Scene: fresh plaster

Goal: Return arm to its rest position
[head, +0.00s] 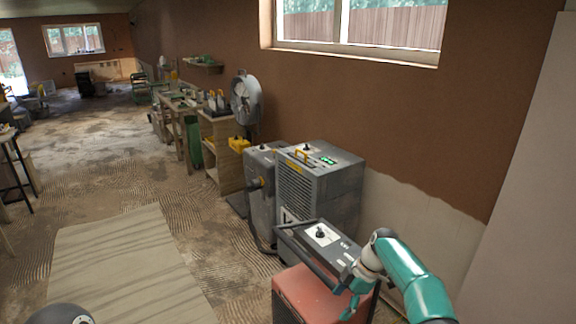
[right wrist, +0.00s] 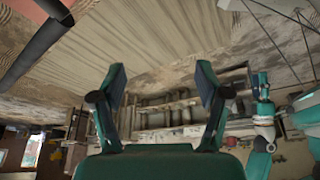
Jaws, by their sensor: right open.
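My right arm comes in at the lower right of the head view, teal and grey. Its gripper (head: 350,303) hangs at the right side of a machine with a red body (head: 303,296) and a dark top. I cannot tell whether it touches the machine. In the right wrist view my right gripper (right wrist: 160,82) is open, its two dark-padded fingers wide apart, with nothing between them. My left gripper is not in view.
Grey dehumidifier machines (head: 322,188) stand against the brown plaster wall behind the red one. A wooden shelf unit (head: 222,150) and a round fan (head: 246,97) stand farther back. A pale sheet (head: 125,265) lies on the streaked floor at left, with open floor beyond.

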